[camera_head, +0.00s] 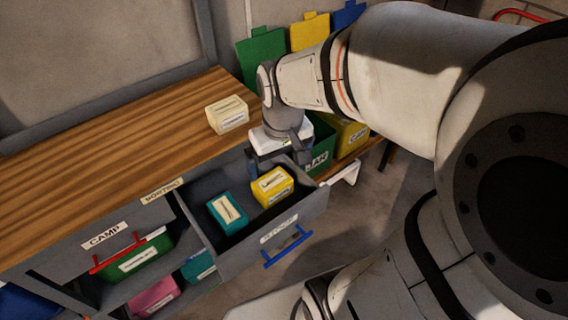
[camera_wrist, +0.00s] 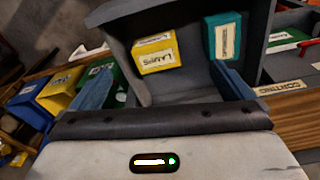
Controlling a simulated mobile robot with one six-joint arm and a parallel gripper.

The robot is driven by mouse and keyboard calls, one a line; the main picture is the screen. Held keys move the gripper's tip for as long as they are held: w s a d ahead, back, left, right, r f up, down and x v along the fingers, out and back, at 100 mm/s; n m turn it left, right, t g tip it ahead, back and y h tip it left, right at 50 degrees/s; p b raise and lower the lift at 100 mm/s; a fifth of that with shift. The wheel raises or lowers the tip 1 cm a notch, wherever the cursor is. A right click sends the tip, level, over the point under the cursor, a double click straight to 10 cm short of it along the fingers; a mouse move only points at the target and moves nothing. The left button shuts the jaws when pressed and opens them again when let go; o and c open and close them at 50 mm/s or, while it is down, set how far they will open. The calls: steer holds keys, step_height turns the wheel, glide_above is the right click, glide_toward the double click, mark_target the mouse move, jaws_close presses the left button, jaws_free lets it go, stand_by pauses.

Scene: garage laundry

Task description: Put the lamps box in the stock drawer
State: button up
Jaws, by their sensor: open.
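The lamps box (camera_head: 272,187) is yellow with a pale label. It sits inside the open stock drawer (camera_head: 312,211), at the right end beside a teal box (camera_head: 227,213). The wrist view also shows the lamps box (camera_wrist: 154,54), with its label readable, next to the teal box (camera_wrist: 222,36). My gripper (camera_head: 285,158) is over the drawer's right rear edge, close behind the lamps box. In the wrist view, its two bluish fingers (camera_wrist: 165,82) are spread apart with nothing between them. The lamps box lies beyond the fingers, apart from them.
A cream box (camera_head: 227,115) stands on the wooden worktop (camera_head: 110,130). The camp drawer (camera_head: 88,243) with a red handle is at the left. Green (camera_head: 322,147) and yellow (camera_head: 350,133) bins stand right of the bench. Several boxes lie on the shelf below. Floor at the right is clear.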

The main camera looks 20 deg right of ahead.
steer(key=shift+m+t, duration=0.5)
steer(key=shift+m, duration=0.2)
steer(key=s, duration=0.1)
steer(key=s+r, duration=0.1)
steer(key=s, duration=0.1)
steer(key=s+r, duration=0.1)
steer(key=s, duration=0.1)
steer(key=shift+s+r, duration=0.1)
steer(key=shift+s, duration=0.15)
steer(key=shift+w+p+v, duration=0.25)
steer(key=shift+p+v, duration=0.85)
steer(key=shift+v, duration=0.05)
steer(key=shift+r, duration=0.1)
